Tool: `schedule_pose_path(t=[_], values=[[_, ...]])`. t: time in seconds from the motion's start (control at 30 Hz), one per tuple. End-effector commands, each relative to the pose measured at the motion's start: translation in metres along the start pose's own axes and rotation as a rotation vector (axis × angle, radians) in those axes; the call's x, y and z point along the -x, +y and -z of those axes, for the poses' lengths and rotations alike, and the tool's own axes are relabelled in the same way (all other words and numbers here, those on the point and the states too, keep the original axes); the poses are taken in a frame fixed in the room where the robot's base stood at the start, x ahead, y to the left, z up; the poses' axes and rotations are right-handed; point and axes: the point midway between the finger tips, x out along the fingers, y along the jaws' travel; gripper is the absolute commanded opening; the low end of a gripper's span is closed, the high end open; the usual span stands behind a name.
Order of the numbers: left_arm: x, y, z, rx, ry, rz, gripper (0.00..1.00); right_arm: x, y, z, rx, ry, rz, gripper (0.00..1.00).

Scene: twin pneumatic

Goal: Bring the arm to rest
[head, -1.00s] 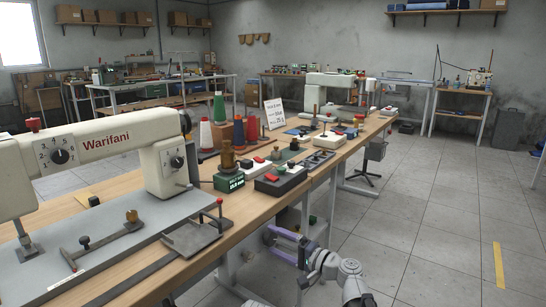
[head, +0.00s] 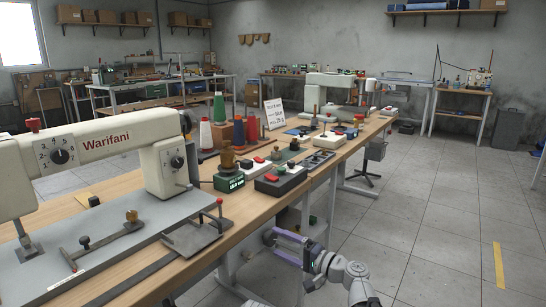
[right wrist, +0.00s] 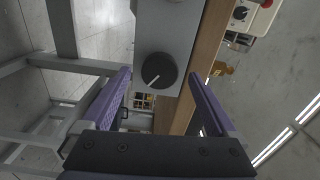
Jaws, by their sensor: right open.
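My right gripper (head: 273,243) is open and empty, with two purple fingers. It hangs in front of the workbench (head: 130,184), low beside the bench legs, at the lower middle of the head view. My right arm comes in from the bottom right. In the right wrist view the open right gripper (right wrist: 158,76) has nothing between its fingers. A grey box (right wrist: 168,22) with a black knob (right wrist: 156,71) shows beyond them; I cannot tell how far off it is. My left gripper is not in view.
A cream sewing machine (head: 103,142) stands on the bench at left. A green display box (head: 229,182), thread cones (head: 219,107) and a box with red and green buttons (head: 281,179) are on the bench.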

Motion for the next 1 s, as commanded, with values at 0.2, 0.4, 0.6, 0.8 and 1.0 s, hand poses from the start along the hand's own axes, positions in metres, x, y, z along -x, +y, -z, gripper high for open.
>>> schedule_pose_path(t=[0.2, 0.4, 0.6, 0.8, 1.0], values=[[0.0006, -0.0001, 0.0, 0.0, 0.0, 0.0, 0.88, -0.0165, -0.0007, 0.0002, -0.131, 0.001, 0.0, 0.94], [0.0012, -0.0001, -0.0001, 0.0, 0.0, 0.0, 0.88, -0.0162, -0.0013, 0.0003, -0.336, 0.001, 0.0, 0.94], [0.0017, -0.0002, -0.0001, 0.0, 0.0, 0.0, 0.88, -0.0162, -0.0018, 0.0005, -0.539, 0.001, 0.0, 0.94], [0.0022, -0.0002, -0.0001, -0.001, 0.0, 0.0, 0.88, -0.0161, -0.0022, 0.0009, -0.741, 0.001, 0.001, 0.94], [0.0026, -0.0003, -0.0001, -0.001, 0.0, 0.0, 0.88, -0.0161, -0.0026, 0.0014, -0.944, 0.001, 0.001, 0.94]])
